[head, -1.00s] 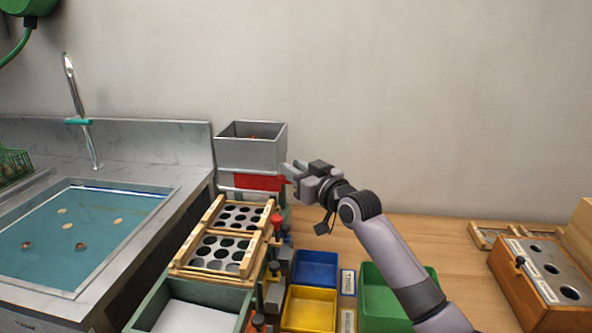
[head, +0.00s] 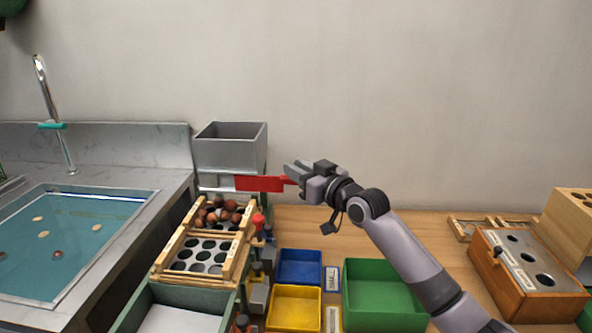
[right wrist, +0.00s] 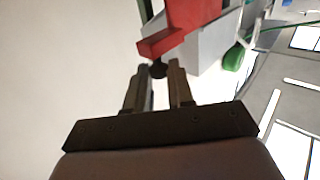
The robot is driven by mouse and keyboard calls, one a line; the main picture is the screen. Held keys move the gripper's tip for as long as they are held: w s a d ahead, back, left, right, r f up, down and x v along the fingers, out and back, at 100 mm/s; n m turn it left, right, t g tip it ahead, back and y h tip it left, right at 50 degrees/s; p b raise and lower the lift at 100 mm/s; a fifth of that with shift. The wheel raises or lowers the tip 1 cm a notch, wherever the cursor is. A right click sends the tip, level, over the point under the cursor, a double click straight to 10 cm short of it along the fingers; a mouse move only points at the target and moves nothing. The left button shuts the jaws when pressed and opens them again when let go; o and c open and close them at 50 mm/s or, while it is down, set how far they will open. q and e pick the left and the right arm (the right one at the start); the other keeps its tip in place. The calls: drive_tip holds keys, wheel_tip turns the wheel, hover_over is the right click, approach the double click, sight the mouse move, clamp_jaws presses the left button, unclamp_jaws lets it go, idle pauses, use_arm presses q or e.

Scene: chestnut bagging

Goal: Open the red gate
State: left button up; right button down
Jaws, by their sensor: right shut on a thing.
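The red gate (head: 262,184) is a flat red plate under the grey hopper (head: 230,153), sticking out past the hopper's right side. My right gripper (head: 294,175) is at the gate's right end, shut on it. In the right wrist view the red gate (right wrist: 190,18) lies just beyond my fingertips (right wrist: 159,75), with a small dark knob between them. Brown chestnuts (head: 220,211) lie on the far part of the holed wooden-framed tray (head: 197,257) below the hopper. My left gripper is not in view.
A blue bin (head: 299,267), a yellow bin (head: 294,308) and a green bin (head: 382,295) stand right of the tray. A water-filled sink (head: 75,240) is at the left. A wooden box with holes (head: 528,275) is at the right.

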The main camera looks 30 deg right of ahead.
drive_tip(key=c, duration=1)
unclamp_jaws()
drive_tip(key=shift+c, duration=0.2)
drive_tip(key=s+d, duration=0.1)
drive_tip(key=s, duration=0.6)
